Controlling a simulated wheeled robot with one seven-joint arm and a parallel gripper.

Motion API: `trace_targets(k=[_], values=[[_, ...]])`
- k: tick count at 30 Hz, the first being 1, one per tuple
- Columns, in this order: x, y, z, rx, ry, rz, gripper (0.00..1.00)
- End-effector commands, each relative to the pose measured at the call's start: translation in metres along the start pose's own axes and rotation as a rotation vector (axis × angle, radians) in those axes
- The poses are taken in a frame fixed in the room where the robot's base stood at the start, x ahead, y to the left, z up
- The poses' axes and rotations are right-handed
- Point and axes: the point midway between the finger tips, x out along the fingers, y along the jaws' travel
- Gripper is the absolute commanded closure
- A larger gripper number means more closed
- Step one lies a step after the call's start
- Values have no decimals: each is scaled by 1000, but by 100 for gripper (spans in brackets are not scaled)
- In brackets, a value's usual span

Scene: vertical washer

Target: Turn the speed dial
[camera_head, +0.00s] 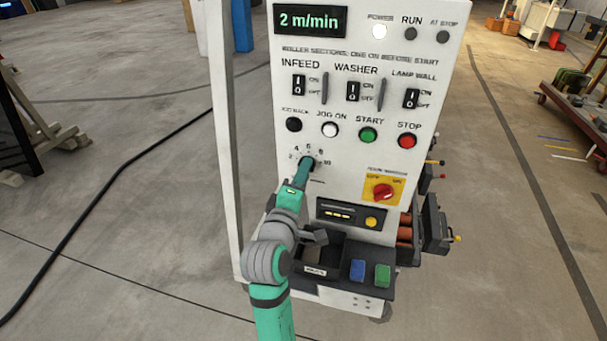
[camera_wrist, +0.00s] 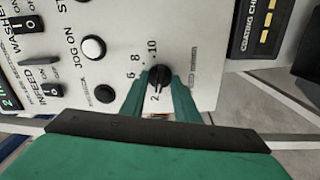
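The speed dial (camera_wrist: 160,76) is a round black knob on the white control panel, ringed by printed numbers. In the wrist view its light pointer mark faces the number 2. My gripper (camera_wrist: 160,84) reaches the panel with one green finger on each side of the knob. The fingertips lie very close to the knob's sides; I cannot tell whether they press on it. In the head view my gripper (camera_head: 307,164) covers most of the dial, with its numbers showing around the fingertips. The display (camera_head: 310,21) above reads "2 m/min".
Black, white, green and red buttons (camera_head: 368,135) sit in a row just above the dial. A red rotary switch on a yellow plate (camera_head: 384,191) is to the right. A black tray (camera_head: 372,291) with blue and green blocks juts out below.

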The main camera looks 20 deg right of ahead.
Motion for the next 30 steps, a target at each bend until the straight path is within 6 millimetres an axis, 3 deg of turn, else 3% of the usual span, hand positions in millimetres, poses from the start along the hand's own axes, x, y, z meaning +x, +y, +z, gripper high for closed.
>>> trace_targets(k=[8, 12, 23, 30], values=[[1, 0, 0, 0, 1, 0, 72], [1, 0, 0, 0, -1, 0, 100], [1, 0, 0, 26, 0, 0, 100], [1, 0, -1, 146, 1, 0, 100]])
